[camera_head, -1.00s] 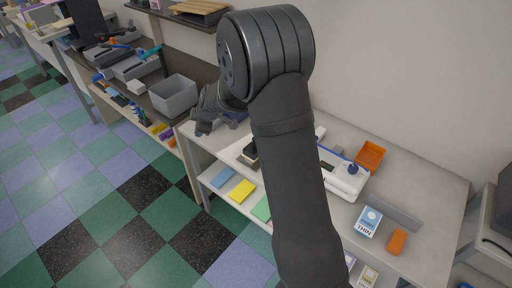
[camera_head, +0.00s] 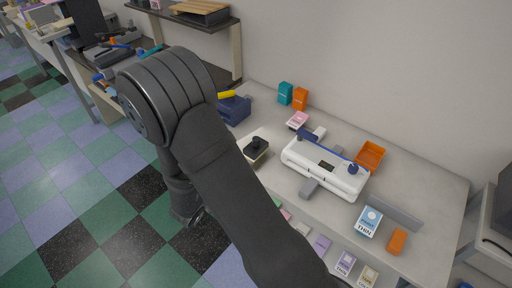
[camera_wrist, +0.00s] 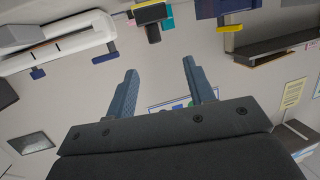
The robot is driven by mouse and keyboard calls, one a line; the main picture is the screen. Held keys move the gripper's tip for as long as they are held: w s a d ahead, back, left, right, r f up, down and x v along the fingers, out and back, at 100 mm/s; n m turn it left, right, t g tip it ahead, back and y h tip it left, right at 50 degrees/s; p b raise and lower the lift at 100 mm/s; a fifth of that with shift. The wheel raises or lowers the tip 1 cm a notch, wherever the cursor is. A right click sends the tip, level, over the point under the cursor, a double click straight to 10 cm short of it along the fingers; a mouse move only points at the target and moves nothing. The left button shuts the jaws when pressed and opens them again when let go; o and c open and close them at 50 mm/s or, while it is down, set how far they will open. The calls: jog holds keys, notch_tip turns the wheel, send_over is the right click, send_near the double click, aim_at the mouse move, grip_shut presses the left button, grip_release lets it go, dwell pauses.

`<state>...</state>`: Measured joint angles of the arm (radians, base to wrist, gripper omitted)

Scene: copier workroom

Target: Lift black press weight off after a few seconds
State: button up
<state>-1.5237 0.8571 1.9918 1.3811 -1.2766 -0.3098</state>
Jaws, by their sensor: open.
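The black press weight (camera_head: 257,145), a dark block with a knob on top, sits on a pale sheet or board on the worktable, left of the white machine. In the wrist view the weight (camera_wrist: 151,14) is at the top edge, beyond my fingertips and apart from them. What lies directly under the weight is mostly hidden.
The white machine with a blue bar (camera_head: 325,168) stands right of the weight. A blue box with a yellow handle (camera_head: 234,109) is to its left. Teal and orange boxes (camera_head: 286,93) stand behind. An orange tray (camera_head: 369,156) is farther right. Floor is open in front.

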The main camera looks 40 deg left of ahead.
send_near(254, 141)
jog(key=shift+t, duration=0.3)
jog(key=x, duration=0.3)
jog(key=f+x, duration=0.1)
jog(key=x, duration=0.2)
jog(key=shift+s+a, duration=0.1)
jog(key=shift+s, duration=0.1)
jog(key=x, duration=0.5)
jog(key=shift+w+r, duration=0.1)
jog(key=shift+w, duration=0.25)
grip_shut()
